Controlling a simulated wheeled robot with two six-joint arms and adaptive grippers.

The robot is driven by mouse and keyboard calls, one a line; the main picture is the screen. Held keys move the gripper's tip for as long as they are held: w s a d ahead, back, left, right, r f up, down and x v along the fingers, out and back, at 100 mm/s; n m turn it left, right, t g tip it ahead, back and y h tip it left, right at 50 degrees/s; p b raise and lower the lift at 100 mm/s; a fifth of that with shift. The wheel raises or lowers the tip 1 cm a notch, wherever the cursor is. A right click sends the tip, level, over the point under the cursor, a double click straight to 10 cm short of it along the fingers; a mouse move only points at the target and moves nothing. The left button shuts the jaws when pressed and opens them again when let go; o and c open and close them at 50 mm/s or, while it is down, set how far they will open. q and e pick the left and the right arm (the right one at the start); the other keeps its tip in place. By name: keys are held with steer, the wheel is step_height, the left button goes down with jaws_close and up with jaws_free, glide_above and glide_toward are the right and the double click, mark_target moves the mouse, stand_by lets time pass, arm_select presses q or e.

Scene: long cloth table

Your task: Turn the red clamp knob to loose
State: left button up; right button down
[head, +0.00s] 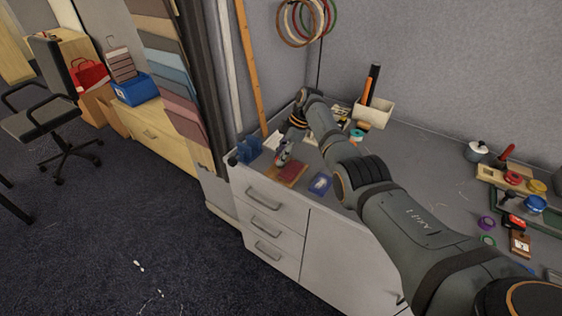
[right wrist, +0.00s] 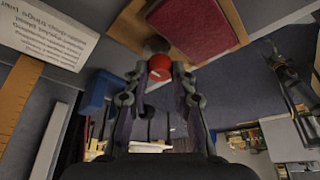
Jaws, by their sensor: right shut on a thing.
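The red clamp knob (right wrist: 159,68) is a small round red knob with a pale mark, seen in the right wrist view between my right gripper's fingertips. My right gripper (right wrist: 157,77) is shut on it. In the head view my right gripper (head: 283,158) reaches down at the left end of the counter, and the knob is hidden there. Beside the knob is a wooden board with a dark red block (right wrist: 196,28). The board (head: 291,178) also shows in the head view. My left gripper does not show.
A blue box (head: 321,184) lies right of the board. Blue blocks (head: 248,149) stand at the counter's left corner. A white holder (head: 373,113) stands at the back. Wooden and green trays (head: 497,174) with coloured knobs and rolls sit at the right. The middle counter is mostly clear.

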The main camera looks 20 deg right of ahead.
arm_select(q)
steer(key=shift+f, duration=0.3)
arm_select(e)
steer(key=c, duration=1.1)
jaws_free()
steer(key=v, duration=1.2)
steer(key=shift+w, duration=0.1)
